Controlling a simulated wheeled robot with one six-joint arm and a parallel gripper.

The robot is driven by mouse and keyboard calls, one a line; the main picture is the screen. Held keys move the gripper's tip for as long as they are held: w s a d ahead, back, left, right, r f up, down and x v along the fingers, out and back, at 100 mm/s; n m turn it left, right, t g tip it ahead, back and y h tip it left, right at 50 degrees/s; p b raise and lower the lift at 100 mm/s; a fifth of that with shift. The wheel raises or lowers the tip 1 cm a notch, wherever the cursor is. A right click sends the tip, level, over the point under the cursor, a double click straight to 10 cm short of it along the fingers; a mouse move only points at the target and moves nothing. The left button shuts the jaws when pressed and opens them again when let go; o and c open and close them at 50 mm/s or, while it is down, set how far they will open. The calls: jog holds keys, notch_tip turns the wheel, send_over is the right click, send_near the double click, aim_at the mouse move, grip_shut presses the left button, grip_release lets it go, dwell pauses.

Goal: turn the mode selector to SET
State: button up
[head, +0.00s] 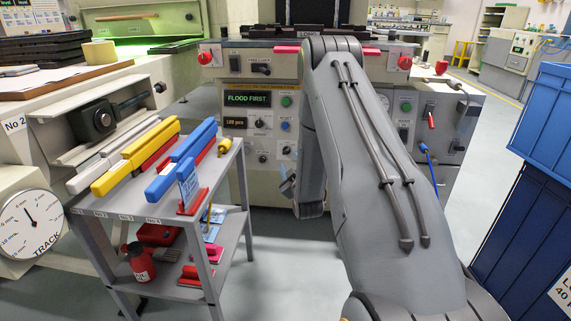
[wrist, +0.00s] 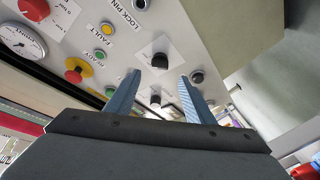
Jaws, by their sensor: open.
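In the wrist view, a black knob (wrist: 160,62) sits on a white plate on the grey control panel, just past and between my fingertips. A second black knob (wrist: 155,97) shows lower, between the fingers. Their labels are not legible, so I cannot tell for sure which is the mode selector or its setting. My gripper (wrist: 159,79) is open and empty, its blue fingers apart and no contact visible. In the head view, my gripper (head: 288,186) is partly hidden by my arm, in front of the machine's lower panel.
The machine panel (head: 243,151) carries a FLOOD FIRST display (head: 247,98), and buttons. A red emergency button (wrist: 75,70) and a gauge (wrist: 22,42) are on the panel in the wrist view. A grey cart (head: 130,203) stands left; blue crates (head: 545,115) stand right.

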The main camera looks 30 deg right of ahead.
aim_at(287, 152)
jog(key=b+x, duration=0.3)
jog(key=x, duration=0.5)
jog(key=shift+d, duration=0.1)
jog(key=c, duration=1)
